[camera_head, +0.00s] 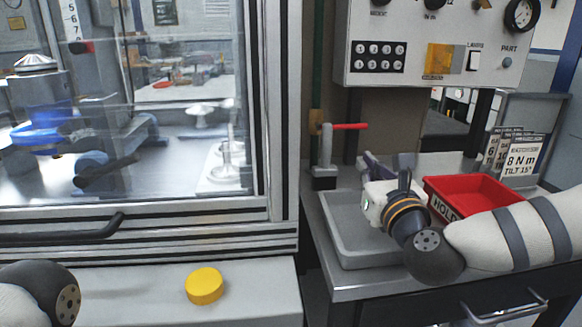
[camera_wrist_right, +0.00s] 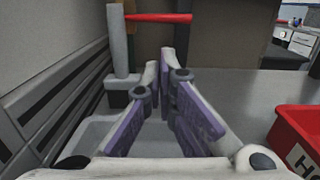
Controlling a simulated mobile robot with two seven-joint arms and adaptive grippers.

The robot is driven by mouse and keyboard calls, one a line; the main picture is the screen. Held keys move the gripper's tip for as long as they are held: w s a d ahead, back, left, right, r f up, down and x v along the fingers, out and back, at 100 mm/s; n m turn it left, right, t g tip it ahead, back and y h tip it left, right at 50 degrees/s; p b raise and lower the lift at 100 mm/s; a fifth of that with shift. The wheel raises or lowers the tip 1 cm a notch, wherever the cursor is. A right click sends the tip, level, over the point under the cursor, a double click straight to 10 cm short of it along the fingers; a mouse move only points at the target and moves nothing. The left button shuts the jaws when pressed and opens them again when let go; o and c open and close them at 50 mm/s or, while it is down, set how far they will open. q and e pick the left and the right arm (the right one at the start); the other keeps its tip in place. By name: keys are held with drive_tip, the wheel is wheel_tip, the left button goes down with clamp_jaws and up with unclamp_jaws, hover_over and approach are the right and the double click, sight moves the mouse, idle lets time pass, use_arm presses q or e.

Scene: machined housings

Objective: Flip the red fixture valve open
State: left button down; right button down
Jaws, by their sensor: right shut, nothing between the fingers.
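The red valve lever (camera_head: 350,126) juts out level to the right from the top of an upright grey post (camera_head: 325,148) at the back left of the bench. In the right wrist view the red lever (camera_wrist_right: 158,18) is at the top, and the grey post (camera_wrist_right: 118,45) stands left of the fingers. My right gripper (camera_head: 374,160) is shut and empty, below the lever and apart from it. In the right wrist view its purple-padded fingers (camera_wrist_right: 158,68) converge toward the area under the lever. Only part of my left arm shows at lower left; its gripper is out of view.
A grey tray (camera_head: 342,225) lies on the bench below my right gripper. A red HOLD bin (camera_head: 485,186) stands to the right, with tilt cards (camera_head: 520,155) behind. A control panel (camera_head: 430,45) hangs above. A glazed machine enclosure (camera_head: 283,150) stands left, with a yellow button (camera_head: 205,286) in front.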

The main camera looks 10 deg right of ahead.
sight(343, 127)
drive_tip(key=shift+s+d, duration=0.1)
use_arm(q)
drive_tip(key=shift+d, duration=0.15)
use_arm(e)
drive_tip(key=shift+d, duration=0.15)
drive_tip(key=w, duration=1)
drive_tip(key=shift+a+r, duration=0.2)
drive_tip(key=shift+a, duration=0.05)
use_arm(q)
drive_tip(key=shift+s+f, duration=0.3)
drive_tip(key=shift+s, duration=0.05)
drive_tip(key=shift+b, duration=0.3)
use_arm(e)
drive_tip(key=shift+w, duration=0.1)
